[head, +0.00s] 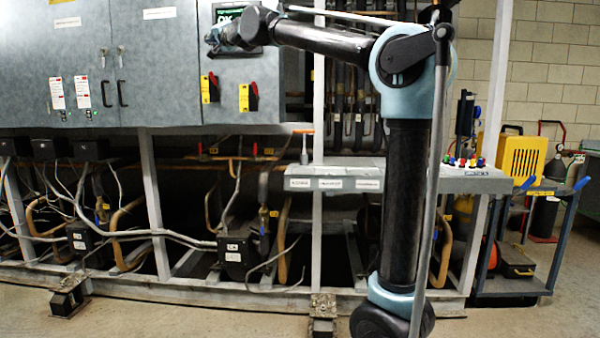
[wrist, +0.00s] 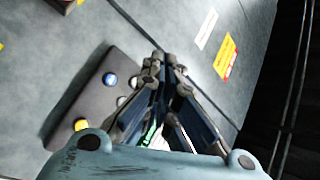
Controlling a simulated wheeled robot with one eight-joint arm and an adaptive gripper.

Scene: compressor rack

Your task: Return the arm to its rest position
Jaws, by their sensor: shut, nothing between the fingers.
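My gripper (wrist: 168,68) is shut and empty in the wrist view, its dark linked fingers together in front of a grey cabinet face. In the head view my gripper (head: 214,40) is small and partly hidden by my wrist, at the cabinet's upper right beside a dark display (head: 228,14) with green "OK" text. My arm reaches left from its tall upright links toward the cabinet. In the wrist view a dark button box (wrist: 108,92) lies left of and partly behind the fingers, with a blue button (wrist: 109,79). I cannot tell whether the fingertips touch anything.
The grey cabinet (head: 160,85) carries black handles and yellow-backed switches (head: 248,97). Below it are pipes, cables and a steel frame (head: 155,205). A grey shelf (head: 465,182) runs behind my arm. A blue cart (head: 520,287) stands at right.

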